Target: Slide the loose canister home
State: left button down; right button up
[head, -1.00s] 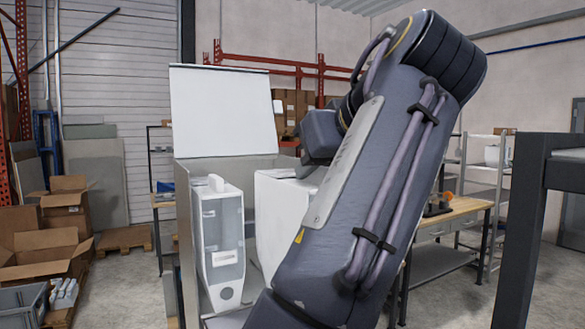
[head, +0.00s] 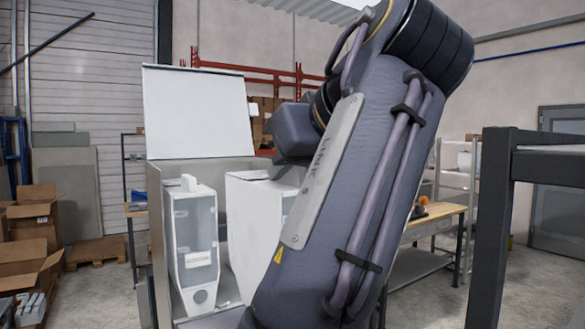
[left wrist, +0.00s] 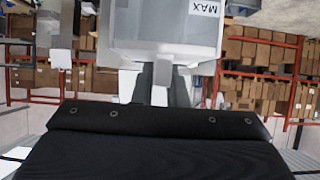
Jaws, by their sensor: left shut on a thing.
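A housing (head: 200,160) with a raised white lid (head: 200,112) stands left of centre in the head view. A clear-fronted canister (head: 196,232) stands upright in its left side. To its right is a white canister (head: 250,222), largely hidden behind my left arm. In the left wrist view a pale canister marked MAX (left wrist: 165,35) is close in front of my left gripper (left wrist: 160,88). The gripper's dark fingers are shut on a light part at this canister's edge. In the head view the arm hides the fingertips. My right gripper is not in view.
A wooden workbench (head: 432,220) stands behind at the right. A dark frame (head: 490,230) stands at the right, near the front. Cardboard boxes (head: 32,218) are on the floor at left. Red racks with cartons stand far behind.

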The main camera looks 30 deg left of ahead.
pick_arm(q)
jog(key=shift+s+d, duration=0.1)
jog(key=shift+s, duration=0.05)
jog(key=shift+w+a+f, duration=0.1)
jog(key=shift+w+a, duration=0.45)
jog(key=shift+a, duration=0.5)
jog(key=shift+w+a+r, duration=0.1)
jog(key=shift+w+a, duration=0.5)
jog(key=shift+a, duration=0.5)
jog(key=shift+w+a+f, duration=0.1)
jog(key=shift+w+a, duration=0.45)
jog(key=shift+a, duration=0.5)
jog(key=w+a+p, duration=0.2)
jog(key=w+a, duration=0.1)
jog(key=a, duration=0.4)
jog(key=shift+w+f, duration=0.2)
jog(key=shift+w, duration=0.15)
jog(key=shift+a+f, duration=0.1)
